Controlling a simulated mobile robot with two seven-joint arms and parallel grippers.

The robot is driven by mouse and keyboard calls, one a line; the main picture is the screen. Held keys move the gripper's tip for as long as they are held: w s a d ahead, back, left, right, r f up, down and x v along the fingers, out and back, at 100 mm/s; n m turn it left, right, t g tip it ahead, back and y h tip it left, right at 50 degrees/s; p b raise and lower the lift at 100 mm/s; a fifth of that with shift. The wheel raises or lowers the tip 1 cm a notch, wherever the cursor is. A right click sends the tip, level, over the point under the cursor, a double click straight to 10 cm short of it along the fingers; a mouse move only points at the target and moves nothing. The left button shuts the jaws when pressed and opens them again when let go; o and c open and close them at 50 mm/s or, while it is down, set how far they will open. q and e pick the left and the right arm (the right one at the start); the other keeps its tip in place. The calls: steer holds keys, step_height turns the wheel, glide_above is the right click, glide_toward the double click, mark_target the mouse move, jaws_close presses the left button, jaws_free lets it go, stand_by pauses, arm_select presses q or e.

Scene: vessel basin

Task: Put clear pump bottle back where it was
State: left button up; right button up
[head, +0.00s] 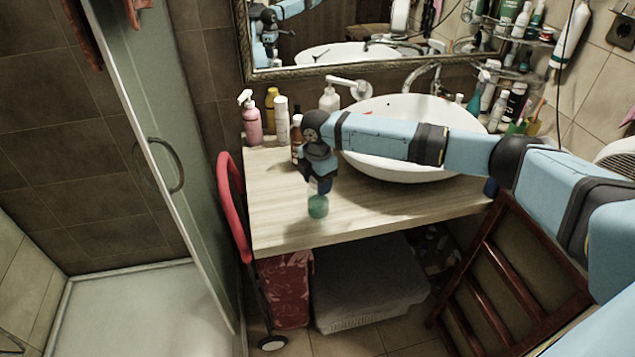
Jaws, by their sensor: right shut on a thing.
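My right gripper (318,183) reaches over the wooden counter (390,207) from the right and points down. It is shut on a clear bottle with green in its lower part (318,207), taken as the clear pump bottle. The gripper hides the bottle's upper part, so its pump does not show. The bottle is roughly upright over the front left of the counter; I cannot tell whether its base touches the top. My left gripper is not in view.
A white basin (400,165) stands behind my right arm. A pink spray bottle (251,118), a white bottle (282,120) and a pale pump bottle (329,99) stand at the back left. More bottles crowd the right corner. The counter's front left is clear.

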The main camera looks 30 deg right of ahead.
steer(key=shift+f, duration=0.5)
steer(key=o, duration=1.2)
steer(key=shift+o, duration=0.2)
